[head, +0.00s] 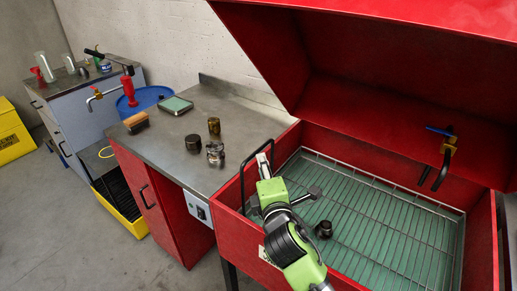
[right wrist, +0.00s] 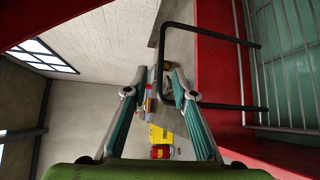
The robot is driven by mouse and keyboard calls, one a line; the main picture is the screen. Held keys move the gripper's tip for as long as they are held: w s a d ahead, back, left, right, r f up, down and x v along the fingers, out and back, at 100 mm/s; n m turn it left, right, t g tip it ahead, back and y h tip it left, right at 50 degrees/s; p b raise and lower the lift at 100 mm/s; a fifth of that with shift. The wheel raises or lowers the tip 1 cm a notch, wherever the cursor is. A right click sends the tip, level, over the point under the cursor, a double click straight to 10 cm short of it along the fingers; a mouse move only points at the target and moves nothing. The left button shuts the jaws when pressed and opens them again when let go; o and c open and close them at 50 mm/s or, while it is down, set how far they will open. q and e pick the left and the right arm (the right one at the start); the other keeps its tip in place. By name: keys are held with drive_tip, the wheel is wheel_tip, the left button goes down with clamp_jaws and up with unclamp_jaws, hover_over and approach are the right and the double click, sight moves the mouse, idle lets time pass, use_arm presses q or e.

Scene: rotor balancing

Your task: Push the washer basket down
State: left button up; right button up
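The washer basket (head: 400,235) is a wire-rod tray inside the red washer tub, over a green floor. It also shows in the right wrist view (right wrist: 285,65). Its black loop handle (head: 242,180) stands up at the tub's left wall. In the right wrist view, the handle (right wrist: 210,35) reaches between my fingers. My right gripper (right wrist: 158,70) is open, one finger on each side of the handle bar, with gaps visible. In the head view, my green right arm covers part of the handle and basket near the right gripper (head: 264,160). My left gripper is not in view.
A small dark cylindrical part (head: 323,229) sits in the basket. The red lid (head: 400,70) stands open above the tub. A metal bench (head: 190,130) on the left holds several metal parts, a brush (head: 136,122) and a scale (head: 175,105). A tap (head: 440,155) hangs at the right.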

sight(258, 151)
drive_tip(key=w, duration=0.3)
drive_tip(key=w+a+f, duration=0.1)
drive_tip(key=w, duration=0.5)
drive_tip(key=shift+w+a+f, duration=0.1)
drive_tip(key=shift+a+f, duration=0.05)
drive_tip(key=shift+f, duration=0.05)
drive_tip(key=shift+c, duration=0.4)
clamp_jaws()
